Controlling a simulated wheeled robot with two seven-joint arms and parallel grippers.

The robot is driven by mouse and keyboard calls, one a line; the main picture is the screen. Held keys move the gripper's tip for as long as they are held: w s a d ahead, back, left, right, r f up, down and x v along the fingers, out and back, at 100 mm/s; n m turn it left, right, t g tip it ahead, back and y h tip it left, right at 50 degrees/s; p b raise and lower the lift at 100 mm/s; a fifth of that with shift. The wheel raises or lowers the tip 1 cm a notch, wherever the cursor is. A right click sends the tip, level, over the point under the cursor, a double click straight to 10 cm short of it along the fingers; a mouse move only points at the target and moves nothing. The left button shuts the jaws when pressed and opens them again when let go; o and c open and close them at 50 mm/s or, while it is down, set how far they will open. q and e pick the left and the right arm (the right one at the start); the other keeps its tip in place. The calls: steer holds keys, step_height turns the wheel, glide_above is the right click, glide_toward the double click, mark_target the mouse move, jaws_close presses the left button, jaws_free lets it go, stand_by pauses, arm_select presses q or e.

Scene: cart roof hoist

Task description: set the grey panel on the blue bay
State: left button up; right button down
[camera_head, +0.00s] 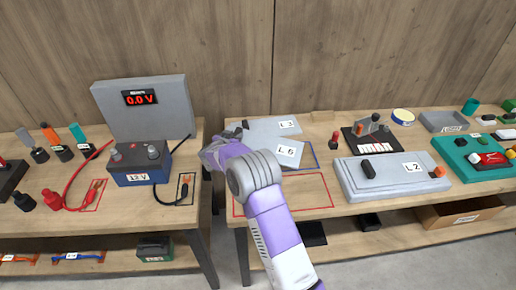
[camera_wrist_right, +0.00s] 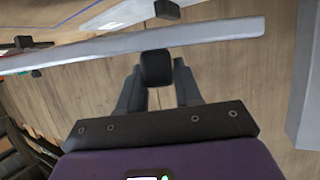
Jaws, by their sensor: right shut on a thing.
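My right gripper (camera_wrist_right: 156,75) is shut on the black knob (camera_wrist_right: 156,66) of a pale grey panel, seen nearly edge-on (camera_wrist_right: 215,30) in the right wrist view. In the head view, the right gripper (camera_head: 222,147) is partly hidden by its own wrist, left of a grey panel labelled L 6 (camera_head: 288,160), which appears to be the held one. Blue lines of the blue bay (camera_head: 314,153) show at this panel's right side; most of the bay is covered. I cannot tell whether the panel touches the bench. My left gripper is not in view.
Another grey panel labelled L 3 (camera_head: 262,126) lies behind. A bare red-outlined bay (camera_head: 310,192) is in front. A grey unit labelled L 2 (camera_head: 380,188) stands right. The left bench holds a 12 V battery (camera_head: 132,178) and a 0.0 V meter (camera_head: 160,118). A gap separates the benches.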

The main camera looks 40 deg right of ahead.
steer(key=f, duration=0.2)
steer(key=f+b, duration=0.1)
steer(key=f, duration=0.3)
steer(key=shift+s+b, duration=0.25)
steer(key=shift+b, duration=0.05)
step_height(320, 180, down, 4)
steer(key=shift+r+b, duration=0.15)
steer(key=shift+b, duration=0.35)
steer(key=c, duration=0.8)
jaws_free()
steer(key=p+v, duration=0.1)
steer(key=v, duration=1.1)
steer(key=shift+p, duration=0.4)
